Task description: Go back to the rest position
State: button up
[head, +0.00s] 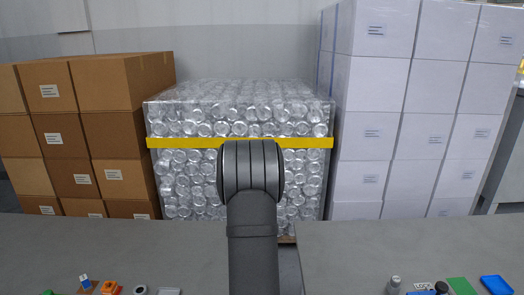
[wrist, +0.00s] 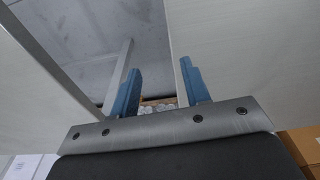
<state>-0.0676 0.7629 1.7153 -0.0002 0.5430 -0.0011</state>
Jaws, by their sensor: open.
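My gripper (wrist: 158,94) shows in the wrist view with its two blue fingers spread apart and nothing between them. Behind the fingers are pale panel surfaces and a grey floor area. In the head view my dark arm rises in the middle of the picture, between two grey table tops, and its rounded joint stands in front of the wrapped stack. The gripper itself does not show in the head view.
Grey table tops lie at left (head: 130,250) and right (head: 400,250), with small coloured parts along the near edge. Behind stand brown boxes (head: 100,140), a wrapped stack of clear cups (head: 190,160) with a yellow band, and white boxes (head: 400,130).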

jog(key=shift+m, duration=0.4)
jog(key=shift+s+d+f, duration=0.1)
jog(key=shift+s+d, duration=0.6)
jog(key=shift+d, duration=0.15)
jog(key=shift+s+d+f, duration=0.1)
jog(key=shift+s+d, duration=0.55)
jog(key=shift+d, duration=0.2)
jog(key=o, duration=1.1)
jog(key=shift+o, duration=0.8)
jog(key=shift+a, duration=0.15)
jog(key=a+r+n, duration=0.5)
jog(key=a, duration=0.8)
jog(key=a+r+n, duration=0.5)
jog(key=a, duration=0.8)
jog(key=s+a+r+n+g, duration=0.1)
jog(key=s+a+r+n, duration=0.4)
jog(key=a, duration=0.4)
jog(key=s+a+r+n, duration=0.3)
jog(key=s+a+r, duration=0.3)
jog(key=a, duration=0.4)
notch_tip(320, 180, down, 11)
jog(key=s, duration=0.1)
jog(key=shift+s+d, duration=0.15)
jog(key=shift+s, duration=0.05)
